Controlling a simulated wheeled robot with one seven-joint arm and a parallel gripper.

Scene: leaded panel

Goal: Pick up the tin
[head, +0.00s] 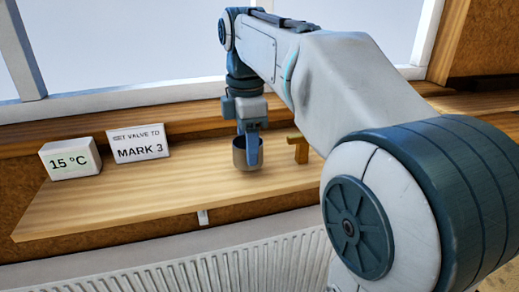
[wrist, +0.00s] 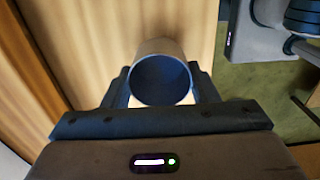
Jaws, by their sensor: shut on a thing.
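The tin (head: 240,155) is a small dark grey open-topped cylinder at the middle of the wooden shelf. My gripper (head: 252,150) comes down on it from above and is shut on it, with one blue finger showing against its near side. In the wrist view the tin (wrist: 160,75) sits between the two dark fingertips of my gripper (wrist: 160,90), its round dark opening facing the camera. I cannot tell whether its base touches the shelf.
The wooden shelf (head: 130,205) also bears a white 15 °C display (head: 70,160), a "MARK 3" sign (head: 138,144) and a small wooden piece (head: 299,148) close right of the tin. A white radiator (head: 190,265) is below, a window behind. The shelf's front left is clear.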

